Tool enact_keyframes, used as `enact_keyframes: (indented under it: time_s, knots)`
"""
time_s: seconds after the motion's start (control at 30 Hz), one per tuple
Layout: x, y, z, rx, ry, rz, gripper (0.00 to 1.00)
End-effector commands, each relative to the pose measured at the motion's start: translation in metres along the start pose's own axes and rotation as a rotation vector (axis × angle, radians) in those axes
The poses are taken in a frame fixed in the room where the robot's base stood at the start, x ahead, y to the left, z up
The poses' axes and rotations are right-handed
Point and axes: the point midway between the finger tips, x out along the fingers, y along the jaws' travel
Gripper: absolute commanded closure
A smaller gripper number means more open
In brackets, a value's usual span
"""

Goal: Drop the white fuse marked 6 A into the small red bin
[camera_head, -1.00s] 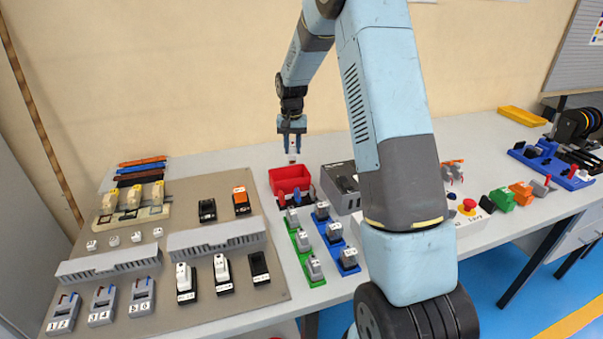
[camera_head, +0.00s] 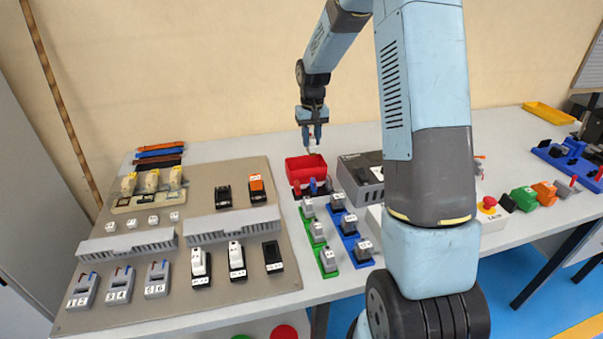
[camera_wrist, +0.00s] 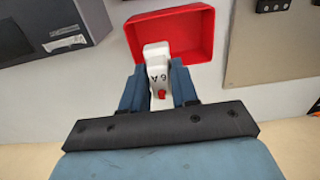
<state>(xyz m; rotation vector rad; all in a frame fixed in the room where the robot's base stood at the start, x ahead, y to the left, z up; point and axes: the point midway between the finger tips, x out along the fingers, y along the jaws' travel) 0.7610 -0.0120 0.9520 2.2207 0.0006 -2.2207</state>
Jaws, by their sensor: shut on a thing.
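The white fuse marked 6 A (camera_wrist: 156,64) is between the fingers of my gripper (camera_wrist: 160,85) in the wrist view, with a small red part at its lower end. In the head view my gripper (camera_head: 311,139) hangs above the small red bin (camera_head: 304,162), and the fuse is too small there to make out clearly. The red bin also shows in the wrist view (camera_wrist: 196,35), where the fuse's far end overlaps its opening. The gripper is shut on the fuse.
A grey box (camera_head: 358,178) stands right of the bin. A beige panel (camera_head: 150,225) with fuse holders and ducts lies to the left. Green (camera_head: 318,236) and blue (camera_head: 350,238) rails with grey parts are in front of the bin.

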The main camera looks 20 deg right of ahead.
Motion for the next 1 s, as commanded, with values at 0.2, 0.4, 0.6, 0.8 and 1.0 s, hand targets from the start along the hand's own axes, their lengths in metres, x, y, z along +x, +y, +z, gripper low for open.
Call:
enact_keyframes:
  time_s: [0.2,0.4,0.6,0.8,1.0]
  knots:
    - [0.024,0.0,0.001,0.002,-0.004,0.0,1.0]
    - [0.042,0.0,0.0,0.003,-0.003,-0.001,1.0]
    - [0.051,-0.001,0.0,0.002,0.0,0.0,1.0]
    - [0.052,-0.001,0.0,0.002,0.0,0.0,1.0]
    - [0.052,-0.002,0.0,0.001,-0.001,0.0,0.63]
